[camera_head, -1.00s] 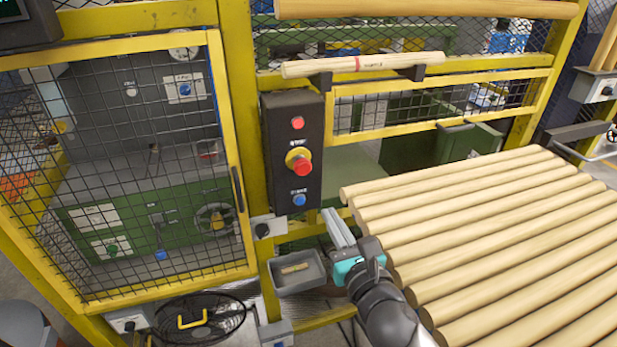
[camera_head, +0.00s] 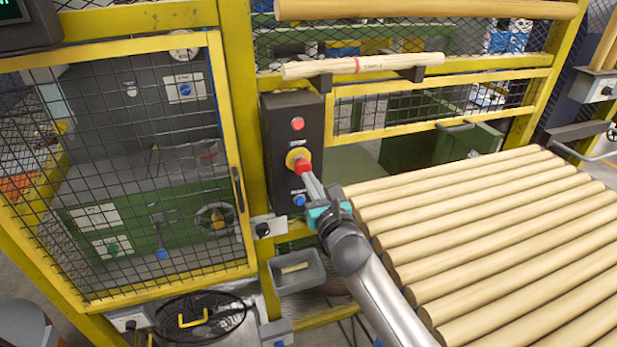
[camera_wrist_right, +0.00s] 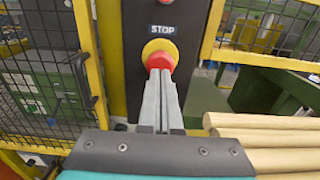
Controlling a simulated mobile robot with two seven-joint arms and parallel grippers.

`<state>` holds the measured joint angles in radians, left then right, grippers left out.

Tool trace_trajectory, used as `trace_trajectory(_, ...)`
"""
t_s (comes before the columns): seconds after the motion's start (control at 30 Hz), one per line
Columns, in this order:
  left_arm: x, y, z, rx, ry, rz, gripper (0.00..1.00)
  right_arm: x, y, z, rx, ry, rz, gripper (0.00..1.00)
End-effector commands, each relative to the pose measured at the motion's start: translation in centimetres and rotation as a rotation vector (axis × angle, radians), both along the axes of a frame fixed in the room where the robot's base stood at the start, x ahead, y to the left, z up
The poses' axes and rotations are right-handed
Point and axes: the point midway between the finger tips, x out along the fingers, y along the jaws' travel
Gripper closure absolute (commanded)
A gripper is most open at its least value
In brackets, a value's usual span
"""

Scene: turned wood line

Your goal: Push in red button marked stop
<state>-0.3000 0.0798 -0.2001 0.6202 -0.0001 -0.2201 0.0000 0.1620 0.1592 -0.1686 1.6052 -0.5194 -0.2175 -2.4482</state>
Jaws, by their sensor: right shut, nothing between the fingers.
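The red stop button (camera_head: 301,165) with its yellow collar sits mid-height on the black control box (camera_head: 283,130). In the right wrist view the red button (camera_wrist_right: 159,60) is below the white STOP label (camera_wrist_right: 161,30). My right gripper (camera_head: 308,176) is shut and empty, its fingers pointing at the button. In the right wrist view the fingertips (camera_wrist_right: 161,74) overlap the button's lower front; they look in contact or very near, and I cannot tell which. The fingers hide part of the button. My left gripper is not in view.
A small red light (camera_head: 297,124) is above the stop button and a blue button (camera_head: 299,200) below it, close to my fingers. Several wooden poles (camera_head: 480,225) lie at right. A grey tray (camera_head: 297,272) hangs below the box. A yellow-framed mesh door (camera_head: 130,170) stands left.

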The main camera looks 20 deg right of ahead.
Motion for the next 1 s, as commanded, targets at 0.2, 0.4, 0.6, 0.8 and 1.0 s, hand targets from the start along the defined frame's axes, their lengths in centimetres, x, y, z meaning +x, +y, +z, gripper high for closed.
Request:
trace_trajectory(0.2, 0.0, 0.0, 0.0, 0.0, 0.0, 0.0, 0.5, 1.4, 0.0, 0.0, 0.0, 0.0, -0.001, 1.0)
trace_trajectory(0.4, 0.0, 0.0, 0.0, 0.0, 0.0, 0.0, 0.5, 1.6, 0.1, 0.0, -0.001, 0.0, 0.0, 1.0)
trace_trajectory(0.6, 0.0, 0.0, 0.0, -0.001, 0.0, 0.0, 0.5, 1.6, 0.1, 0.0, -0.001, 0.0, 0.0, 1.0)
trace_trajectory(0.8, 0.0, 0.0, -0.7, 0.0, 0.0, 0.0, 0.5, 2.9, 0.1, -0.1, -0.004, -0.002, 0.002, 1.0)
trace_trajectory(1.0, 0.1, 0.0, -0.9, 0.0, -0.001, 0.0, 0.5, 3.7, 0.1, 0.0, -0.002, -0.001, 0.0, 1.0)
